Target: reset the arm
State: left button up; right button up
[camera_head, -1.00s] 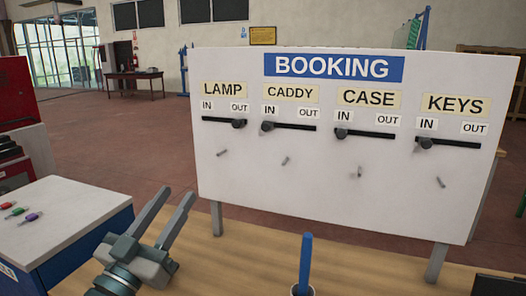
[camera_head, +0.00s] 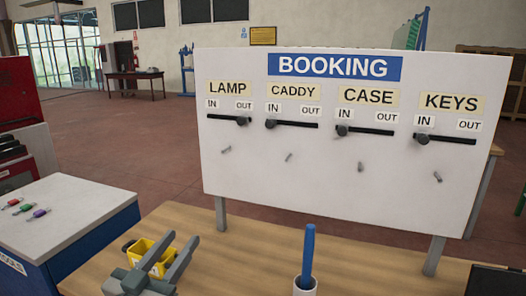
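My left gripper (camera_head: 170,254) shows at the bottom left of the head view, low over the wooden table. Its two grey fingers are spread apart with nothing between them. It is well below and left of the white booking board (camera_head: 340,180). A yellow caddy (camera_head: 146,256) on the table shows partly behind the fingers. On the board, the lamp slider knob (camera_head: 242,121) is at the OUT end. The caddy knob (camera_head: 270,124), case knob (camera_head: 342,131) and keys knob (camera_head: 423,139) are at their IN ends. My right gripper does not show.
A white cup (camera_head: 305,287) with a blue stick (camera_head: 308,255) stands at the table's front middle. A white-topped blue cabinet (camera_head: 75,215) with several coloured keys is on the left. The wooden table (camera_head: 250,262) is bare between the caddy and the cup.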

pick_arm(q)
jog(key=s+a+f+n+g+y, duration=0.15)
jog(key=s+f+g, duration=0.3)
jog(key=f, duration=0.85)
jog(key=s+f+m+g+y, duration=0.1)
jog(key=s+f+g+y, duration=0.15)
jog(key=s+f, duration=0.65)
jog(key=s+a+f+g+y, duration=0.1)
jog(key=s+a+f+g, duration=0.2)
jog(key=s+f+g, duration=1.05)
jog(key=s+f+t, duration=0.2)
jog(key=s+f, duration=0.1)
jog(key=f, duration=1.3)
jog(key=s+f+t, duration=0.2)
jog(key=s+f, duration=0.1)
jog(key=f, duration=1.3)
jog(key=s+a+f+g, duration=0.1)
jog(key=s+a+f, duration=0.2)
jog(key=s+f, duration=1.5)
jog(key=shift+a+f+y, duration=0.2)
jog(key=shift+f+y, duration=0.1)
jog(key=shift+f, duration=0.1)
